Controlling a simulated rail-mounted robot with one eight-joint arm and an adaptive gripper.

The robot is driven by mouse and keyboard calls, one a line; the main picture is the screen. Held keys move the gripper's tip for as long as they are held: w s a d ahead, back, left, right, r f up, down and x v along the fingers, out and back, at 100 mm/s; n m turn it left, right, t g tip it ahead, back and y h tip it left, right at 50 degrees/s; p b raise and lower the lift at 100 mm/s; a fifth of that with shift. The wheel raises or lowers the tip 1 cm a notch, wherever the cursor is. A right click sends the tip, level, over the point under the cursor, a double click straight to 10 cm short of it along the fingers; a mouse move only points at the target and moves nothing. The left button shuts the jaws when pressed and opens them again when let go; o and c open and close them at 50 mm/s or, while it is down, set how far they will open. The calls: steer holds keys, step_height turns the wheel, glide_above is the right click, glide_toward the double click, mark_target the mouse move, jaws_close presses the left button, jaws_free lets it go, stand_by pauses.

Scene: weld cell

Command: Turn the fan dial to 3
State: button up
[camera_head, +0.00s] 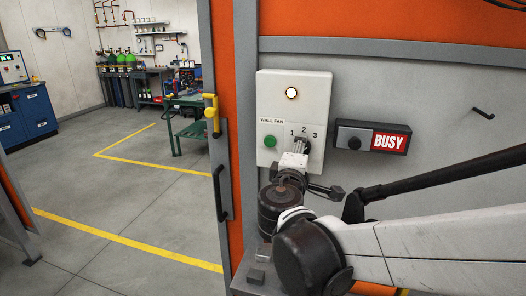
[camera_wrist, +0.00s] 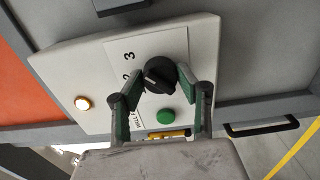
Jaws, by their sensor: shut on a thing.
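The fan dial (camera_wrist: 159,73) is a black round knob with a raised grip bar on a white wall-fan box (camera_head: 314,88). The numbers 1, 2 and 3 are printed around it; 3 and part of 2 show in the wrist view. My gripper (camera_wrist: 161,72) has its two green-lined fingers on opposite sides of the dial, shut on it. In the head view my gripper (camera_head: 300,150) covers most of the dial, below the number 2. I cannot tell for certain which number the dial points at.
A lit lamp (camera_head: 291,93) and a green button (camera_head: 269,141) are on the same box. A BUSY sign unit (camera_head: 373,138) with a black knob is to the right. An orange door frame (camera_head: 223,60) with a black handle (camera_head: 222,182) stands left. Open floor lies beyond.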

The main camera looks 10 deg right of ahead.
stand_by(0.3)
steer(key=o, duration=1.2)
steer(key=shift+c, duration=0.2)
steer(key=v, duration=1.2)
